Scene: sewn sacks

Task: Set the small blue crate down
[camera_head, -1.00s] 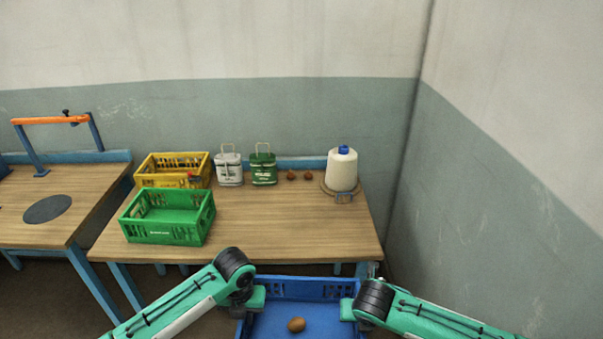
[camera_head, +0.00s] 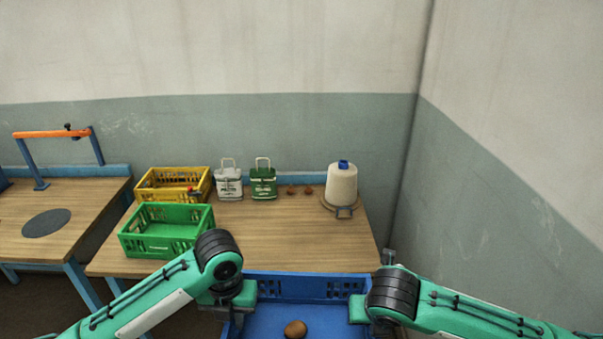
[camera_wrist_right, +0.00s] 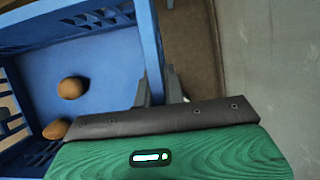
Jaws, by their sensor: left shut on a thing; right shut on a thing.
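The small blue crate (camera_head: 303,286) is at the bottom centre of the head view, held between my two grippers in front of the table. My left gripper (camera_head: 242,294) is shut on its left side wall. My right gripper (camera_head: 358,308) is shut on its right side wall; the wrist view shows this wall and the crate floor (camera_wrist_right: 112,65). A brown round object (camera_head: 295,328) lies in the crate. The wrist view shows two such brown objects (camera_wrist_right: 72,88) inside. The crate's near end and underside are out of sight.
The wooden table (camera_head: 290,240) has clear room at its front and middle. A green crate (camera_head: 165,245) and a yellow crate (camera_head: 150,182) stand at its left. Two small bags, brown objects and a thread cone (camera_head: 341,185) stand along the back. A wall is at right.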

